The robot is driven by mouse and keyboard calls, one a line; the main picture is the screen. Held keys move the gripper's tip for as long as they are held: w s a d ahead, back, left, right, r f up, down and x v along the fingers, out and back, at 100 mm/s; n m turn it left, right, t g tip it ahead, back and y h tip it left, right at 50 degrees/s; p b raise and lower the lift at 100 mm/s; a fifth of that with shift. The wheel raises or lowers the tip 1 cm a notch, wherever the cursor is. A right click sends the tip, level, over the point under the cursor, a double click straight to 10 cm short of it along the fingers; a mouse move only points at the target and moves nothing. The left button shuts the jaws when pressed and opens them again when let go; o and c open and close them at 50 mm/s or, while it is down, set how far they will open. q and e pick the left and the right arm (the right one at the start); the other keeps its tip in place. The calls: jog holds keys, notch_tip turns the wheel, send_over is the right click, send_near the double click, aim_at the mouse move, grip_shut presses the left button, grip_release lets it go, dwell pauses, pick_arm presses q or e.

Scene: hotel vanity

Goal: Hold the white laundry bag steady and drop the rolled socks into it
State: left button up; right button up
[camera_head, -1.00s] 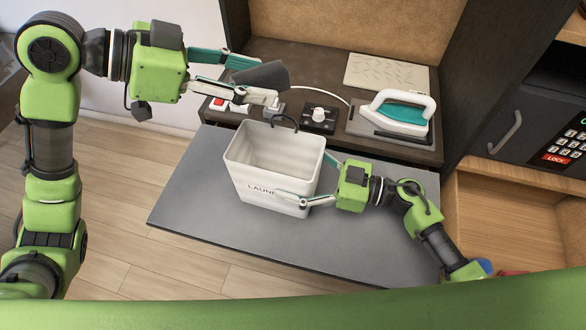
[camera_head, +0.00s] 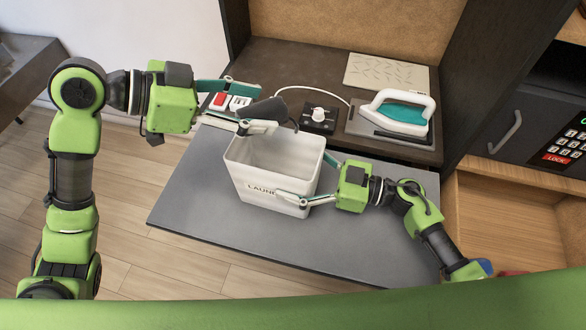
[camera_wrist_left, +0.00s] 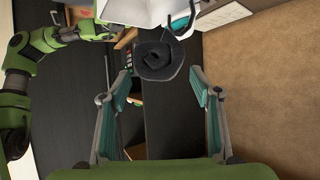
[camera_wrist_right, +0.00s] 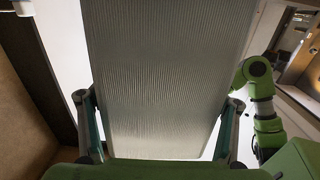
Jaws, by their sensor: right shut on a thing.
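The white laundry bag (camera_head: 262,198) stands upright on the grey surface with its open top up. My right gripper (camera_head: 305,180) is shut on its right side, one finger at the front and one behind; the bag wall fills the right wrist view (camera_wrist_right: 165,80). The dark grey rolled socks (camera_head: 268,110) are above the bag's back rim. My left gripper (camera_head: 255,107) is over the back left of the bag. In the left wrist view the roll (camera_wrist_left: 158,62) lies between and beyond the fingertips, with gaps on both sides, so the gripper looks open.
A white iron (camera_head: 398,110) rests on a dark pad at the back right. A black dial box (camera_head: 318,118) and red and white switches (camera_head: 222,100) sit on the dark shelf behind the bag. The grey surface (camera_head: 190,205) is clear left of the bag.

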pick_arm(q)
jog(key=shift+o, duration=0.2)
jog(key=v, duration=1.2)
jog(key=shift+w, duration=0.1)
dwell(0.3)
pick_arm(e)
jog(key=o, duration=1.2)
jog(key=shift+o, duration=0.2)
jog(key=v, duration=1.2)
jog(key=shift+s+f, duration=0.1)
